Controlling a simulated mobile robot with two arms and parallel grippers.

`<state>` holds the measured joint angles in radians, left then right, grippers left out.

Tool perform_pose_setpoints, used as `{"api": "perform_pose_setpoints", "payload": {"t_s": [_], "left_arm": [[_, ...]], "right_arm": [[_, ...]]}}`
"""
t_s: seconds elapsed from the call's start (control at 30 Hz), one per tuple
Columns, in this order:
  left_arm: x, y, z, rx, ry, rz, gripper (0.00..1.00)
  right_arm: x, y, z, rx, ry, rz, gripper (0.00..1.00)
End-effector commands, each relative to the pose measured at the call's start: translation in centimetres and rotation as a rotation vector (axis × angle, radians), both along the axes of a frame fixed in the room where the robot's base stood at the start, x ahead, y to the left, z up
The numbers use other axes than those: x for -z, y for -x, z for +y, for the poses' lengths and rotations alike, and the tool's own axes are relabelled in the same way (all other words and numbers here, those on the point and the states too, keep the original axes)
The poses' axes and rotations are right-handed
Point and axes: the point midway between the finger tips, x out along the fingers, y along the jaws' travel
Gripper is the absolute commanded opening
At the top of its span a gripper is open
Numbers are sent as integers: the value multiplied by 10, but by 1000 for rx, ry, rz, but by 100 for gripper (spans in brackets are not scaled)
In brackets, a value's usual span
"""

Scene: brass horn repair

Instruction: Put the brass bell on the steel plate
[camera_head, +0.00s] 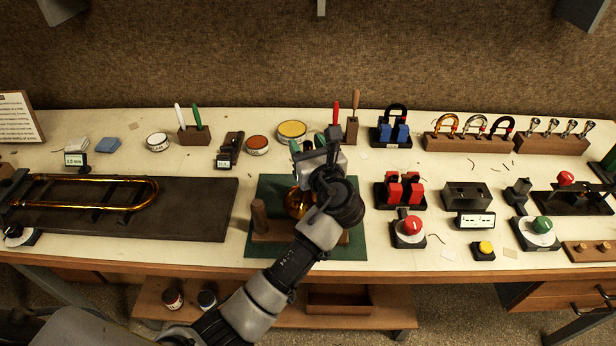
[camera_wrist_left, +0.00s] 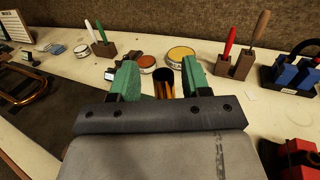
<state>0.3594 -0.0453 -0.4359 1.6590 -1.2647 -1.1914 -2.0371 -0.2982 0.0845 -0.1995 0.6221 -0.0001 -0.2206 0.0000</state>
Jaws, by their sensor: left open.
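The brass bell (camera_head: 296,205) shows as a gold rounded shape on a wooden stand (camera_head: 268,237) over a green mat (camera_head: 265,188). My left arm hides much of it. In the head view my left gripper (camera_head: 308,144) is over the far side of the mat, with green fingers apart. In the left wrist view the open left gripper (camera_wrist_left: 161,78) has a brass tube-like part (camera_wrist_left: 164,86) showing between its fingers. I cannot tell whether the fingers touch it. I cannot clearly pick out a steel plate. My right gripper is not in view.
A dark board (camera_head: 200,205) with a brass slide (camera_head: 150,190) lies left. Tins (camera_head: 292,130) and a tool block (camera_head: 351,130) stand behind the mat. Red pads (camera_head: 402,190) and a red-knobbed device (camera_head: 408,230) stand close on the right.

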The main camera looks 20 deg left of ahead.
Motion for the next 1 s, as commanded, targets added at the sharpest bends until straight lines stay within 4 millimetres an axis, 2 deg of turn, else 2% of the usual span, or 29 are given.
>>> {"api": "perform_pose_setpoints", "payload": {"t_s": [0.3,0.6,1.0], "left_arm": [[1,-5,4,1,0,0,47],[1,-5,4,1,-1,1,1],[-2,-5,4,0,0,-1,0]], "right_arm": [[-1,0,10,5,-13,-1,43],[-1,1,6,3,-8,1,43],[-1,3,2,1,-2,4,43]]}}
